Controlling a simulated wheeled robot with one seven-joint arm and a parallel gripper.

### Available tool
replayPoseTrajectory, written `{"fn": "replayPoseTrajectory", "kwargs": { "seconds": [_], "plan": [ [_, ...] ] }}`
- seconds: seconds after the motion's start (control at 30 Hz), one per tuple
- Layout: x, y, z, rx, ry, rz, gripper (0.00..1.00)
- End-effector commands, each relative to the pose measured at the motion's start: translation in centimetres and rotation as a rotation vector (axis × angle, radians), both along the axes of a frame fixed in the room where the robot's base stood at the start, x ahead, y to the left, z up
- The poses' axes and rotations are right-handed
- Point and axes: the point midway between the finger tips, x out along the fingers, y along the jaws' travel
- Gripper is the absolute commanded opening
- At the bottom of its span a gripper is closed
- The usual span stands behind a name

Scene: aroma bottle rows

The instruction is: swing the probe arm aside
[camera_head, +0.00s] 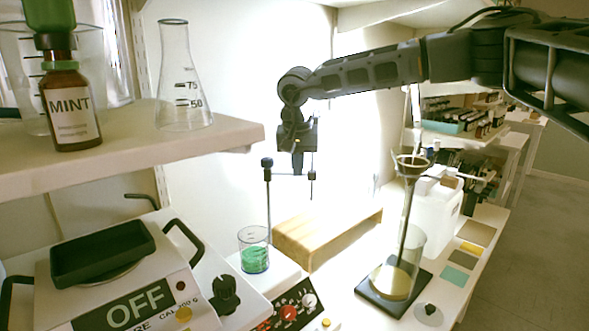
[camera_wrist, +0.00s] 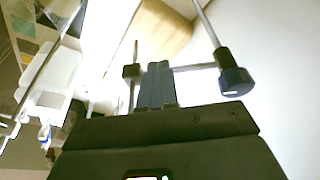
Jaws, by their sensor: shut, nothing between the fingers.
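The probe arm is a thin horizontal bar (camera_head: 285,175) reaching right from an upright post (camera_head: 268,215) with a dark knob on top. A thin probe (camera_head: 312,185) hangs from a small dark clamp at the bar's far end, right of the beaker of green liquid (camera_head: 255,257). The wrist view shows the post's knob (camera_wrist: 235,80) at right and the clamp (camera_wrist: 132,72) at left. My gripper (camera_head: 298,172) points down at the bar, between post and clamp. Its fingers (camera_wrist: 157,70) are shut together and empty. I cannot tell whether they touch the bar.
A wooden block (camera_head: 330,228) lies right of the beaker. A shelf (camera_head: 215,143) with a mint bottle (camera_head: 70,110) and a flask (camera_head: 186,90) overhangs the left. A glass cylinder with a funnel (camera_head: 405,262) stands at right.

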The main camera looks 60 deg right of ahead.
Motion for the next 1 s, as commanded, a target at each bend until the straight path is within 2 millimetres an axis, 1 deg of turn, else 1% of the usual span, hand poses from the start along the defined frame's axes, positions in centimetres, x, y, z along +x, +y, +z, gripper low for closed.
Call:
{"fn": "replayPoseTrajectory", "kwargs": {
  "seconds": [0.33, 0.83, 0.93, 1.0],
  "plan": [
    [0.3, -0.7, 0.0, 0.000, 0.001, -0.001, 0.00],
    [0.3, -0.7, 0.1, 0.000, 0.000, -0.003, 0.00],
    [0.5, -0.4, 0.7, -0.001, 0.000, -0.002, 0.00],
    [0.8, 0.1, 1.5, -0.001, -0.001, -0.001, 0.00]
  ]
}}
